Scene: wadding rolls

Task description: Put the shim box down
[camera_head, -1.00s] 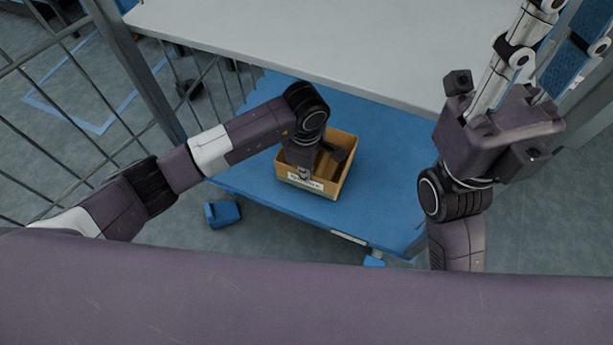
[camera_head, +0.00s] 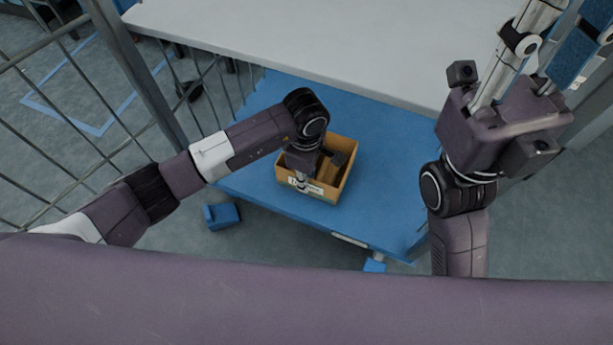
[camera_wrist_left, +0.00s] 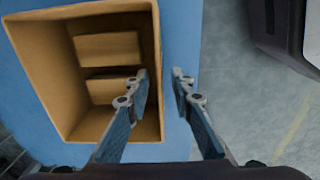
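The shim box (camera_head: 345,178) is an open tan box with a white label on its near side. It appears to rest flat on the blue lower deck (camera_head: 385,185). In the left wrist view the box (camera_wrist_left: 40,70) holds brown wooden pieces (camera_wrist_left: 108,48). My left gripper (camera_head: 302,183) is at the box's near wall. In the left wrist view its fingers (camera_wrist_left: 161,82) straddle that wall, one inside and one outside, with a gap showing on the outer side; it is open. My right gripper (camera_head: 555,45) is raised at the upper right, its fingertips cut off by the frame.
A pale upper shelf (camera_head: 300,38) overhangs the back of the blue deck. A metal mesh fence (camera_head: 75,130) stands at the left. A blue block (camera_head: 222,215) is on the floor by the deck. The deck right of the box is clear.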

